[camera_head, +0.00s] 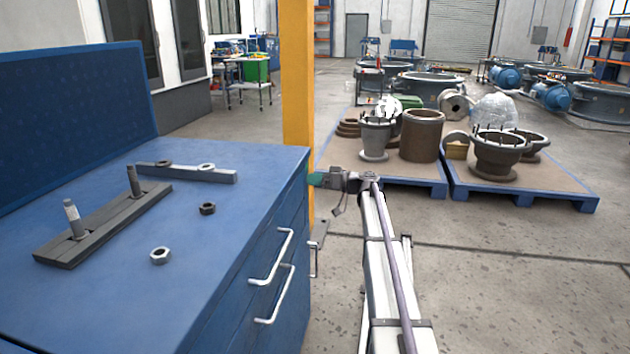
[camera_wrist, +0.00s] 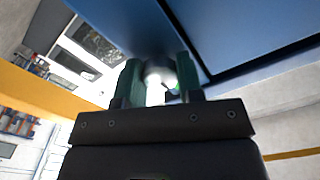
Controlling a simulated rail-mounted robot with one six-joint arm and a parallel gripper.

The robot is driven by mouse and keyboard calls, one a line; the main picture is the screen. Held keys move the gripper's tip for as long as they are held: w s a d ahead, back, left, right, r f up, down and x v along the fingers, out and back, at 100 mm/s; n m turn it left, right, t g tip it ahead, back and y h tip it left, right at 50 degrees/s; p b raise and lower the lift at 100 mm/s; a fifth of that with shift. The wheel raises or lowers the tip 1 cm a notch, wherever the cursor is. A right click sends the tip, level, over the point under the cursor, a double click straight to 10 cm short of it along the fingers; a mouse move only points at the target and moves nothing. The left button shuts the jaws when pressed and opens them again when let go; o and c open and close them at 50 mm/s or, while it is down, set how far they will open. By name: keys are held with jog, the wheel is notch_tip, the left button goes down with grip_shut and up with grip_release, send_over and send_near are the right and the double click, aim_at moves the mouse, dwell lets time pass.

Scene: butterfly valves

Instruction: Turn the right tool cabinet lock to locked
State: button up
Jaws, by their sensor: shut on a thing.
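The blue tool cabinet (camera_head: 262,215) stands at the left, with its drawer front facing right. My gripper (camera_head: 316,179) is at the far upper end of that front, with its green fingertips against it. In the wrist view my gripper (camera_wrist: 159,72) has its two green fingers closed around a small, bright, rounded metal piece, which looks like the lock (camera_wrist: 157,75) on the blue cabinet face. The fingers hide most of the lock, so its turned position cannot be read. In the head view the lock is hidden.
Two drawer handles (camera_head: 271,257) stick out of the cabinet front near my arm. Nuts (camera_head: 160,255) and a grey bar with two bolts (camera_head: 103,223) lie on top. A yellow post (camera_head: 297,85) stands just behind. Pallets with castings (camera_head: 420,165) are beyond; floor at right is clear.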

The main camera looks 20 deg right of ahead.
jog(key=shift+c, duration=0.6)
jog(key=shift+m, duration=9.1)
jog(key=o, duration=0.9)
